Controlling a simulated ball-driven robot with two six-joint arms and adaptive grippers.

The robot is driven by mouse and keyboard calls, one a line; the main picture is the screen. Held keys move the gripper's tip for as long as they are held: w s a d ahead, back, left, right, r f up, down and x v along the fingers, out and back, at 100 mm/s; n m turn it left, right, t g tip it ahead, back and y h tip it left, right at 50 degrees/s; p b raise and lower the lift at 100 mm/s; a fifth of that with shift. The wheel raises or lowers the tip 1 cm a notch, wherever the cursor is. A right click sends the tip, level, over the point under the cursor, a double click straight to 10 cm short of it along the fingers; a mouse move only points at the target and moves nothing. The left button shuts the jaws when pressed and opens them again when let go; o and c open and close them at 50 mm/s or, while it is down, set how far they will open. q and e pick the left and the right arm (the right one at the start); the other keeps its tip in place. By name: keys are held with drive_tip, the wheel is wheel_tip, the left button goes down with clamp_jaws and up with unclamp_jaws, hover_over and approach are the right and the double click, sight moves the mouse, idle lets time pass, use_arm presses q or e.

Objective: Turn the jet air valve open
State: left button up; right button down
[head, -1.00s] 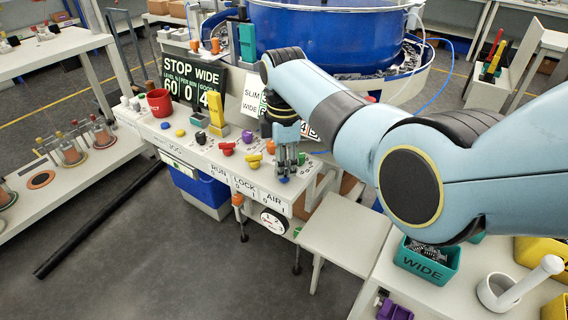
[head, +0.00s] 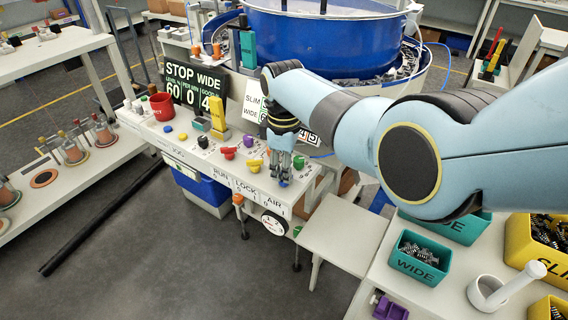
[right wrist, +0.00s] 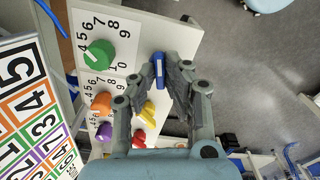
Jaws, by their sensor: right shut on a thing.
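The AIR valve's blue handle (head: 283,184) is on the control bench, just above the printed AIR label (head: 272,208) with its 0 and 1 marks. My right gripper (head: 284,174) points down at it and mostly hides it in the head view. In the right wrist view the narrow blue handle (right wrist: 158,70) lies between the fingertips of my right gripper (right wrist: 163,68), which is shut on it. I cannot tell which mark the handle points to. My left gripper is in neither view.
Beside the valve are a green knob (right wrist: 99,54), a yellow handle (right wrist: 148,112), a red handle (right wrist: 139,138), an orange knob (right wrist: 101,101) and a purple knob (right wrist: 104,131). A blue bowl (head: 320,45) stands behind. Teal bins (head: 418,258) sit at the right.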

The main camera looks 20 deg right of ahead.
drive_tip(key=m+p, duration=0.1)
drive_tip(key=m, duration=0.4)
drive_tip(key=shift+s+m, duration=0.1)
drive_tip(key=shift+m, duration=0.2)
drive_tip(key=m+p, duration=0.1)
drive_tip(key=m, duration=0.2)
drive_tip(key=shift+m, duration=1.7)
drive_tip(key=c, duration=1.4)
unclamp_jaws()
drive_tip(key=shift+c, duration=0.2)
drive_tip(key=shift+o, duration=0.2)
